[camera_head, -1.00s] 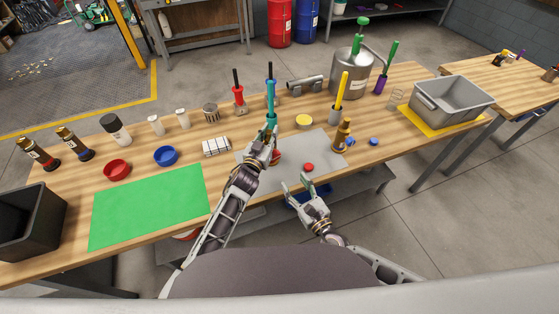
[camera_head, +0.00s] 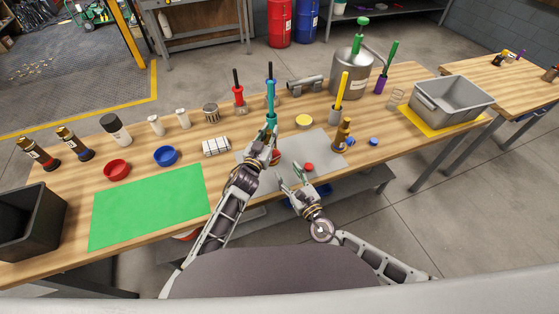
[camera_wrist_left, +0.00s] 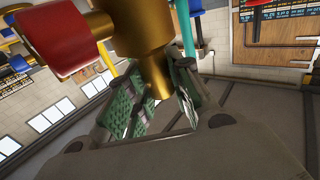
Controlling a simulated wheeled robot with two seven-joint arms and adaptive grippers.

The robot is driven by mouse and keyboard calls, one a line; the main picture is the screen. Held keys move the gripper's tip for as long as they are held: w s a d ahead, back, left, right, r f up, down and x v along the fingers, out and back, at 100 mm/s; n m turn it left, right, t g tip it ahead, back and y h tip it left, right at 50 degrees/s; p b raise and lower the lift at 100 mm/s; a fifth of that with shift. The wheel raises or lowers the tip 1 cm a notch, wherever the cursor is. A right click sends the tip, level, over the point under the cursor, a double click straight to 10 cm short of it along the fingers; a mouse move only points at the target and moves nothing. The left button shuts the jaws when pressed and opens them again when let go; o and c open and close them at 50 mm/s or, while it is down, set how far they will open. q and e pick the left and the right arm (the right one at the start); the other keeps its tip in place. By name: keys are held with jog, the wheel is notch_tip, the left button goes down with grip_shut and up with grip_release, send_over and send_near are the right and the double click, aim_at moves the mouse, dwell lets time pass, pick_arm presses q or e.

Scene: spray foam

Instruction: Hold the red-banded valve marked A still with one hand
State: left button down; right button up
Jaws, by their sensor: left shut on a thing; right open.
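My left gripper (camera_head: 268,138) is shut on a brass valve with a red band at the grey mat. In the left wrist view the brass valve (camera_wrist_left: 158,35) sits between the green-padded fingers (camera_wrist_left: 160,95), and its red part (camera_wrist_left: 62,40) sticks out at upper left. In the head view the hand mostly hides the valve; a bit of red (camera_head: 276,157) shows beside the fingers. No letter A can be read. My right gripper (camera_head: 292,182) is open and empty at the front edge of the mat, below and right of the left one.
The grey mat (camera_head: 312,145) also bears a red cap (camera_head: 308,167); another brass valve (camera_head: 342,135) stands at its right. Blue caps (camera_head: 373,142), a yellow lid (camera_head: 304,121) and upright tools stand around. The green mat (camera_head: 150,208) is clear.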

aim_at(277, 158)
jog(key=shift+x, duration=3.45)
jog(key=c, duration=1)
jog(key=shift+c, duration=0.2)
jog(key=shift+m, duration=1.5)
